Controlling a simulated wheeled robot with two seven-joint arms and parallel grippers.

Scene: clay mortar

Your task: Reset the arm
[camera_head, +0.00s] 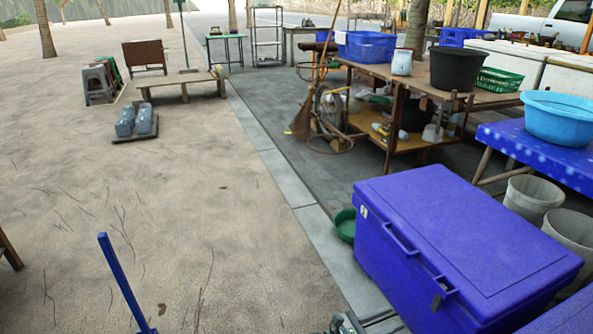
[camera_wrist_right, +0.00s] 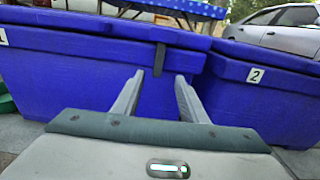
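My right gripper (camera_head: 346,325) shows only in part at the bottom edge of the head view, left of the big blue cooler box (camera_head: 465,240). In the right wrist view its two fingers (camera_wrist_right: 158,88) stand apart with nothing between them. Behind them are the blue cooler box (camera_wrist_right: 80,75), marked 1, and a second blue box (camera_wrist_right: 265,90), marked 2. I cannot tell the exact gap between the fingers and the box. My left gripper is not in view. No clay mortar can be made out.
A blue pole (camera_head: 125,285) stands at the lower left. A green basin (camera_head: 345,225) sits beside the cooler box. A wooden workbench (camera_head: 425,140) and a blue-covered table (camera_head: 545,155) stand at the right. The sandy ground (camera_head: 200,200) in the middle is mostly clear.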

